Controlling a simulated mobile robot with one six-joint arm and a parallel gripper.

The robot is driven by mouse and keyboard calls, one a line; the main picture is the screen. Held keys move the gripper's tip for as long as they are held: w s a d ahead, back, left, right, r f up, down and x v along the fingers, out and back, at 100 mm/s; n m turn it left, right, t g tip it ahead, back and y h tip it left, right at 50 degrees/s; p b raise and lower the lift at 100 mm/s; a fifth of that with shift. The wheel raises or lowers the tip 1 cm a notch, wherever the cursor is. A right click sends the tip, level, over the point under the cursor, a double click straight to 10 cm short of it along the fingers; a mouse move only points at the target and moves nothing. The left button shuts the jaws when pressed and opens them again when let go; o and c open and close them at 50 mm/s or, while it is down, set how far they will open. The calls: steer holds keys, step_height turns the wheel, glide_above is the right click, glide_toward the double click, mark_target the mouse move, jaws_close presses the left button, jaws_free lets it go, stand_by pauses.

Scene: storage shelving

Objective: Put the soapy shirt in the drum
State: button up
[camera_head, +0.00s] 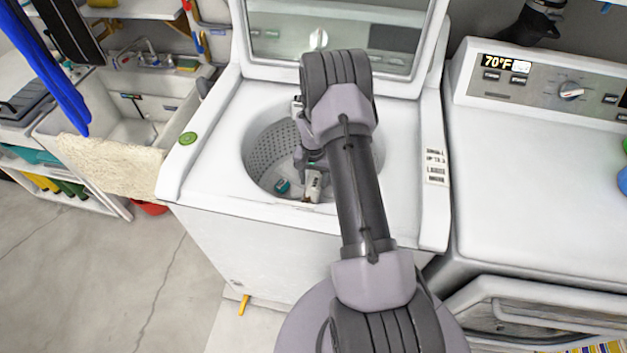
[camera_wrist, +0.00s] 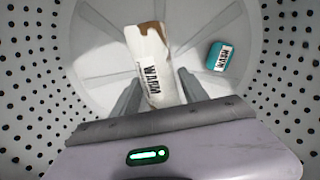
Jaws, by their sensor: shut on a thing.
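The drum (camera_head: 268,152) is the open, perforated tub of the white top-loading washer. My gripper (camera_head: 308,172) reaches down inside it. In the wrist view my gripper (camera_wrist: 156,92) is shut on a white folded piece (camera_wrist: 150,55) with a brown stain along its far edge and the word WARM on it. I cannot tell for sure that it is the soapy shirt; no suds show. The white piece also shows in the head view (camera_head: 313,187). A small teal piece (camera_wrist: 218,57) with a WARM label lies apart from it on the drum floor, to the right.
The washer's lid (camera_head: 300,38) stands open behind the drum. A dryer (camera_head: 540,180) with a 70°F display stands at right. A sink (camera_head: 125,118) with a cream towel (camera_head: 115,165) over its edge is at left.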

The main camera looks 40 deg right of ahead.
steer(key=shift+f+b, duration=0.55)
steer(key=shift+f, duration=0.1)
steer(key=o, duration=1.5)
step_height(320, 180, up, 14)
steer(key=p, duration=0.6)
step_height(320, 180, up, 10)
steer(key=t, duration=0.1)
glide_above(312, 179)
steer(key=a, duration=0.4)
steer(key=s+a+r+n+t, duration=0.1)
steer(key=s+a+r, duration=0.1)
steer(key=a+r, duration=0.45)
steer(key=s+a+r+n+t, duration=0.1)
steer(key=s+a+r, duration=0.2)
steer(key=a+r, duration=0.35)
steer(key=s+a+r+n+t, duration=0.1)
steer(key=s+a+r, duration=0.2)
steer(key=s, duration=0.3)
steer(key=s+a+r+n+t+y, duration=0.1)
steer(key=s+a+r, duration=0.1)
steer(key=s, duration=0.4)
steer(key=s+a+r+n+y, duration=0.1)
steer(key=s+a+r, duration=0.2)
steer(key=s+a, duration=0.2)
steer(key=shift+s+r+t, duration=0.3)
steer(key=shift+s+t, duration=0.1)
steer(key=shift+s, duration=0.2)
